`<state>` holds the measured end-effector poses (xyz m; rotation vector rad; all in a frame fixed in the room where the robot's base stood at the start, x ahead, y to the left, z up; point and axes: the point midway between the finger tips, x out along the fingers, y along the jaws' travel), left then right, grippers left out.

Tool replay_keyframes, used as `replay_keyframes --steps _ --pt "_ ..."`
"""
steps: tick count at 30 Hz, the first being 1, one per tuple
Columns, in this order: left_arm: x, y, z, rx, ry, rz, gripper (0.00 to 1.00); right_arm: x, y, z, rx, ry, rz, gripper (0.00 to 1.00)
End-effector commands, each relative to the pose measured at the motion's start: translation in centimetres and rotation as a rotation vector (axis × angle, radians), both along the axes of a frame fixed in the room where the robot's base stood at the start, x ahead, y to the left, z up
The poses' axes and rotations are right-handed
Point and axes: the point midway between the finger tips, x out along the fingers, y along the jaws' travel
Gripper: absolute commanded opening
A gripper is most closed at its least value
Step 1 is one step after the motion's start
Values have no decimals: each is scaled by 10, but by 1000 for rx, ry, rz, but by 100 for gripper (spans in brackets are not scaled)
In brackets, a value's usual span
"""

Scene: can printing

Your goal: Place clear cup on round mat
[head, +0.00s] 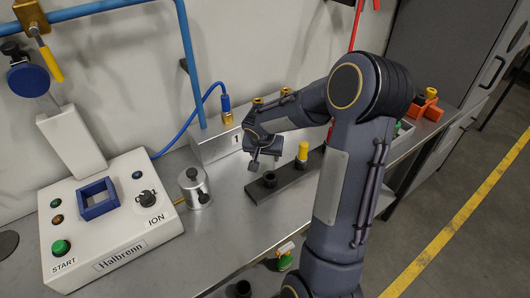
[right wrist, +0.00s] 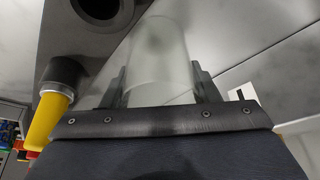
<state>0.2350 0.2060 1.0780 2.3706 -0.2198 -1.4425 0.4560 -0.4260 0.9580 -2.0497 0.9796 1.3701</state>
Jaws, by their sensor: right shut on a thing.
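My right gripper (head: 258,162) is above the metal bench, at the dark holder bar by the grey box. In the right wrist view my right gripper (right wrist: 160,92) is shut on the clear cup (right wrist: 160,55), a translucent cylinder between its two fingers. The cup cannot be made out clearly in the head view. A dark round mat (head: 7,244) lies at the far left edge of the bench, partly cut off by the picture's edge. It is well away from the right gripper. My left gripper is not in view.
A white Halbrenn machine (head: 125,240) with a blue square frame (head: 98,199) stands between the mat and the gripper. A metal canister (head: 194,188) is beside it. The dark bar (head: 292,178) holds a yellow-topped piece (head: 302,151). Blue pipes run along the wall.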

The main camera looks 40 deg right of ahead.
Motion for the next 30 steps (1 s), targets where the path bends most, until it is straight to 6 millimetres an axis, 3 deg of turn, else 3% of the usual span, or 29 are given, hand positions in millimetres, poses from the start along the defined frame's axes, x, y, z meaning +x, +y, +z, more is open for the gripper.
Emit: replay_keyframes --steps 11,12,17,25,30 --pt "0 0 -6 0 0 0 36 0 0 -4 0 -2 -1 32" --pt "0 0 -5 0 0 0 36 0 0 -3 0 -2 -1 57" --pt "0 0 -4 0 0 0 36 0 0 -3 0 -1 0 77" --pt "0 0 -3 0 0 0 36 0 0 -2 -1 -1 0 77" --pt "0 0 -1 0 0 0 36 -1 3 11 -2 -7 -1 77"
